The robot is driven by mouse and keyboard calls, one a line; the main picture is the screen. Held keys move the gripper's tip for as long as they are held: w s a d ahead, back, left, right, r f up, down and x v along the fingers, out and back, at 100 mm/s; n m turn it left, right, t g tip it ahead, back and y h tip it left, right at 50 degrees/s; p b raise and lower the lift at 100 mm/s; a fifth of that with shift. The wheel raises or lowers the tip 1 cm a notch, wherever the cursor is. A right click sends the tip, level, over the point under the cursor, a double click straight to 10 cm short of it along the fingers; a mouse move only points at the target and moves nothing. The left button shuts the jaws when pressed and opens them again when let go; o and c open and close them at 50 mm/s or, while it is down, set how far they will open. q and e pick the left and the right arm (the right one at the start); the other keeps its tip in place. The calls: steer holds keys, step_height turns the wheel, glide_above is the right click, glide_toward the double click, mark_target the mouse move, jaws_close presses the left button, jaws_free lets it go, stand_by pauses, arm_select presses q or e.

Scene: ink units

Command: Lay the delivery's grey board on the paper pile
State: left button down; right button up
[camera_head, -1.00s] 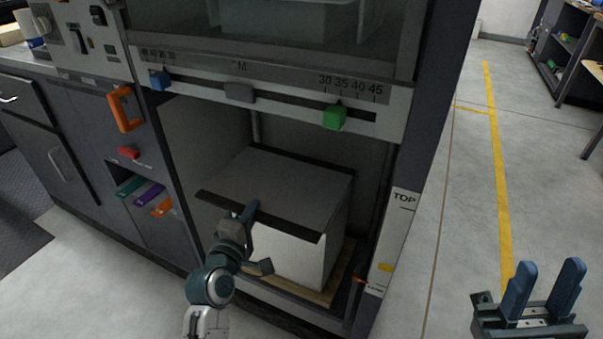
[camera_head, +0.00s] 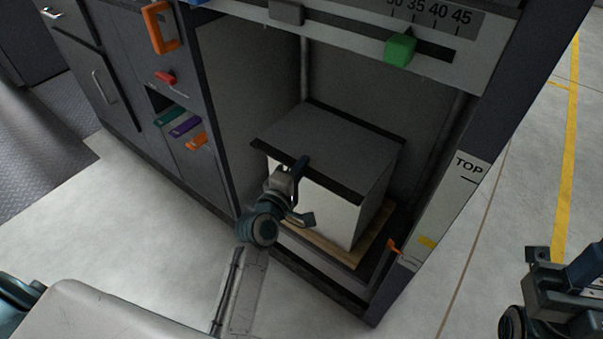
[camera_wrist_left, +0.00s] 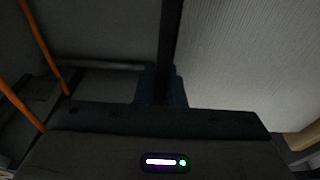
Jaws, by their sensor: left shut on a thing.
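The grey board (camera_head: 335,135), with dark strips along its front and back edges, is level over the top of the white paper pile (camera_head: 320,212) inside the machine's bay. It overhangs a little at the front left; I cannot tell whether it touches the sheets everywhere. My left gripper (camera_head: 299,175) is shut on the middle of its front edge. In the left wrist view the board shows edge-on as a dark strip (camera_wrist_left: 172,40) between the fingers, with the pile's pale side (camera_wrist_left: 245,60) beside it. My right gripper (camera_head: 585,265), cut by the right picture edge, looks open and empty.
The pile stands on a wooden pallet (camera_head: 325,243) in the bay. Bay walls close in on both sides, and a scale bar with a green slider (camera_head: 400,49) crosses above. Orange rods (camera_wrist_left: 40,50) stand left in the wrist view. The floor in front is clear.

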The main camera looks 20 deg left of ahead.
arm_select(q)
steer(key=shift+f, duration=0.3)
steer(key=shift+f, duration=0.2)
steer(key=c, duration=1.5)
jaws_free()
steer(key=shift+r, duration=0.1)
